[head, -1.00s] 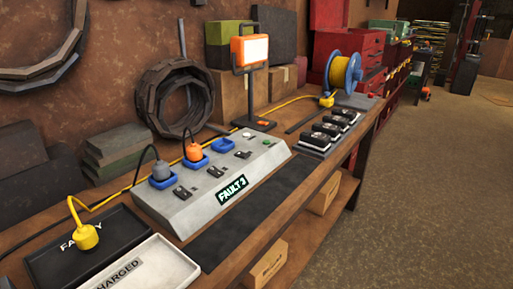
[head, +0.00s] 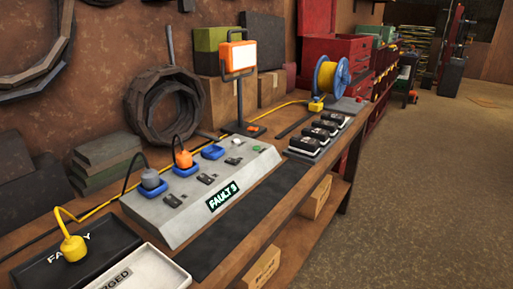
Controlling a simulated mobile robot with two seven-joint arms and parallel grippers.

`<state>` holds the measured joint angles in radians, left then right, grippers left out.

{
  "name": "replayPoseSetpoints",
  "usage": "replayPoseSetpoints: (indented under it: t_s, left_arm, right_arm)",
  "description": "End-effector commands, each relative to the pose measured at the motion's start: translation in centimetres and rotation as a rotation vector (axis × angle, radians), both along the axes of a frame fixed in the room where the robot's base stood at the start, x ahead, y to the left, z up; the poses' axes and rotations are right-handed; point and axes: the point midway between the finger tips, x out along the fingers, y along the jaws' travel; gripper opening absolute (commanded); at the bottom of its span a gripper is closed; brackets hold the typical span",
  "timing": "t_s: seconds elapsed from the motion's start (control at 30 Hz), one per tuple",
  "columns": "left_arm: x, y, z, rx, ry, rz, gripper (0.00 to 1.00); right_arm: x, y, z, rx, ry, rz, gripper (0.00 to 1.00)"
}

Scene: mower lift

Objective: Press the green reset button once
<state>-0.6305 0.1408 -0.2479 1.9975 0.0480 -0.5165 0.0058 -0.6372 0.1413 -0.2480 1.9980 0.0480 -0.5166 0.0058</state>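A grey sloped console (head: 180,222) stands on the workbench in the head view. Its lit display (head: 223,196) reads "FAULT 3" in green. A small green button (head: 259,149) sits near the right end of the console's top. Three blue sockets run along the top: one holds a grey plug (head: 150,178), one an orange plug (head: 183,159), and the third socket (head: 213,152) is empty. Several small black switches sit in front of them. Neither of my grippers is in view.
A black tray (head: 40,277) with a yellow plug (head: 73,248) and a white tray (head: 150,269) are at the left. A work lamp (head: 238,56), a blue cable reel (head: 327,74) and several black battery packs (head: 319,133) stand behind or right. A dark mat (head: 225,238) lies clear in front.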

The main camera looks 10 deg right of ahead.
Motion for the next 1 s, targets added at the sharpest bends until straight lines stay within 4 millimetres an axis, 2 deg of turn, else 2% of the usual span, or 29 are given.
replayPoseSetpoints:
  t_s: [0.03,0.37,1.0]
  left_arm:
    - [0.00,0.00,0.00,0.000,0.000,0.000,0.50]
    - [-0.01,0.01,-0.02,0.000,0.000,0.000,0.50]
    - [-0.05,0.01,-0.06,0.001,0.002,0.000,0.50]
  right_arm:
    - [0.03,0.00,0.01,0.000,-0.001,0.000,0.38]
    - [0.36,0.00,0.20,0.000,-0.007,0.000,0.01]
    - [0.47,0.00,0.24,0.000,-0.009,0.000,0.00]
